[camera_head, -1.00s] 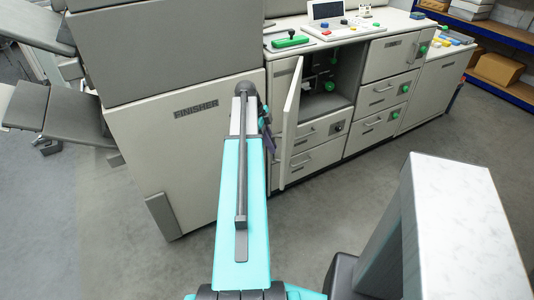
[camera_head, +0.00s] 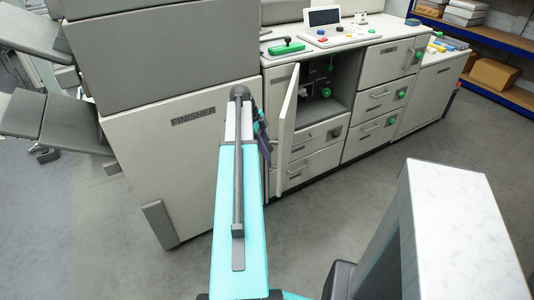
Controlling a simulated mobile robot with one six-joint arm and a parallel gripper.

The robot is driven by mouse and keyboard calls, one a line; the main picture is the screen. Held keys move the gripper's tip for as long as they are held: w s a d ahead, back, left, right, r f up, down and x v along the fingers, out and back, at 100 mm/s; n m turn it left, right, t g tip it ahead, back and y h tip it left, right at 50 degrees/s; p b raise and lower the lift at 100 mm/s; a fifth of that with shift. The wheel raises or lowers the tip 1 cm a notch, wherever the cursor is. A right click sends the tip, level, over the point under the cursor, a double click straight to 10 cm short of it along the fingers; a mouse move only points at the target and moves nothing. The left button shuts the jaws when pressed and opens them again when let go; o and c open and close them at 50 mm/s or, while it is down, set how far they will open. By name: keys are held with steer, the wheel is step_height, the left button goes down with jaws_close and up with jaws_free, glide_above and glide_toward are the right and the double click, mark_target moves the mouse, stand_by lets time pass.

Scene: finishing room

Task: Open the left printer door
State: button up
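The left printer door (camera_head: 286,127) is a white panel standing swung out from the printer, seen nearly edge-on. Behind it the compartment (camera_head: 335,95) is open, with dark parts and green knobs inside. My arm reaches forward from the bottom of the view, and my gripper (camera_head: 263,140) shows only as a dark shape beside the arm's far end, just left of the door. Its fingers are mostly hidden by the arm, so I cannot tell whether they are open or shut, or whether they touch the door.
The finisher cabinet (camera_head: 165,150) stands close on the left. Drawers (camera_head: 315,165) lie below the compartment, with more drawers (camera_head: 380,95) to the right. A marble-topped block (camera_head: 460,220) is at the lower right. Grey floor (camera_head: 320,220) is clear in front of the printer.

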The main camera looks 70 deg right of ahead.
steer(key=b+v, duration=0.2)
steer(key=v, duration=1.1)
steer(key=shift+s+f, duration=0.1)
stand_by(0.3)
